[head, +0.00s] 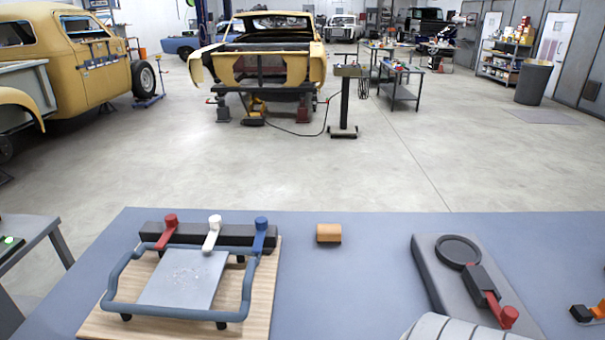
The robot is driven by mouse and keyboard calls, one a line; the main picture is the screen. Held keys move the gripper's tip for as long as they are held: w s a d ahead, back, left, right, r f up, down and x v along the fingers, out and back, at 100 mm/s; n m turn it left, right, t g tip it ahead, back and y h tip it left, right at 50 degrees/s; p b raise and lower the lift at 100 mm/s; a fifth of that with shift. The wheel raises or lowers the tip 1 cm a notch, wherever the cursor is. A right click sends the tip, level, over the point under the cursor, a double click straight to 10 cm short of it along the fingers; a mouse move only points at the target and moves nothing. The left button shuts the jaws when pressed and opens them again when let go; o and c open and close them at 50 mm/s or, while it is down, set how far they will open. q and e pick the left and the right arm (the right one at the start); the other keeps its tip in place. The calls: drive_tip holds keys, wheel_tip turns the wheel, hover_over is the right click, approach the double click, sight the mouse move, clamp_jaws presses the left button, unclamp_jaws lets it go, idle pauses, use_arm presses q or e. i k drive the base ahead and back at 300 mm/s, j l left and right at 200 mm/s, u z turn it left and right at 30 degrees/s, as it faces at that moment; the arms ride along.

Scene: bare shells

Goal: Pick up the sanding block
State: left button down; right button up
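The sanding block (328,232) is a small block with an orange-tan top and a darker lower part. In the head view it lies on the blue-grey table top (345,290), near the far edge and about midway across. It stands apart from the things on either side of it. Neither of my grippers shows in the head view.
Left of the block is a wooden board (262,290) with a blue tubular frame (113,285), a grey plate (185,278) and red, white and blue levers. Right of it is a dark plate (430,265) with a ring and a red-knobbed lever (508,317). The table around the block is clear.

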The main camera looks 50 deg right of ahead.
sight(326, 233)
drive_tip(key=l+z, duration=0.1)
drive_tip(key=z, duration=1.7)
